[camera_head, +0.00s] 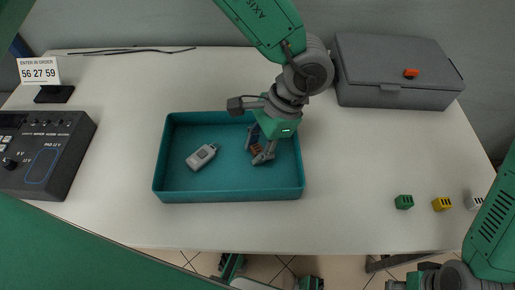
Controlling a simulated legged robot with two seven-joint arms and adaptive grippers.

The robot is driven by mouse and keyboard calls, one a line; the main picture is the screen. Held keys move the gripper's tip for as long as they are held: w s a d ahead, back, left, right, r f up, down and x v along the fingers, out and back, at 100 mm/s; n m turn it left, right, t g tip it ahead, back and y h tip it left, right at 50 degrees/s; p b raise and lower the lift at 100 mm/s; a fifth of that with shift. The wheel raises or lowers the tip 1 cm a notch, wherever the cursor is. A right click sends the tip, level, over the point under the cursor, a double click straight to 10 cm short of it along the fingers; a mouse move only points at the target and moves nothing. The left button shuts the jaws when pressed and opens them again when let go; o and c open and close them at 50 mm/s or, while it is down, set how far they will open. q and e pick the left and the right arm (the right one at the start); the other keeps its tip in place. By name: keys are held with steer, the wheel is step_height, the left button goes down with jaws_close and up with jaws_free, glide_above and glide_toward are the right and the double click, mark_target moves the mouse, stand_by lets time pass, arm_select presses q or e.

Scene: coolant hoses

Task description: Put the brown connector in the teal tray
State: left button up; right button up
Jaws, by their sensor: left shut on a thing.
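The teal tray (230,196) sits on the white table in the middle of the view. My left gripper (259,150) reaches down into the right part of the tray from above. It is shut on the brown connector (257,149), a small brown piece showing between the fingers. The fingers hide most of the connector, and I cannot tell whether it touches the tray floor. My right gripper is not in view; only part of that arm shows at the lower right.
A grey connector (201,157) lies in the tray's left part. A dark control box (45,150) and a number sign (39,71) stand at left. A grey case (395,70) is at back right. Green (404,202), yellow (441,204) and pale (474,201) blocks sit at front right.

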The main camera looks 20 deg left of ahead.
arm_select(q)
steer(key=shift+d, duration=0.95)
steer(key=o, duration=0.9)
steer(key=shift+d, duration=0.5)
steer(key=shift+a, duration=0.4)
steer(key=shift+a+f, duration=0.1)
steer(key=shift+a, duration=0.6)
steer(key=v, duration=0.2)
steer(key=d+p+v, duration=0.1)
steer(key=v, duration=0.2)
steer(key=p+v, duration=0.1)
steer(key=v, duration=0.1)
steer(key=shift+d, duration=0.4)
steer(key=shift+p+v, duration=0.65)
steer(key=shift+v, duration=2)
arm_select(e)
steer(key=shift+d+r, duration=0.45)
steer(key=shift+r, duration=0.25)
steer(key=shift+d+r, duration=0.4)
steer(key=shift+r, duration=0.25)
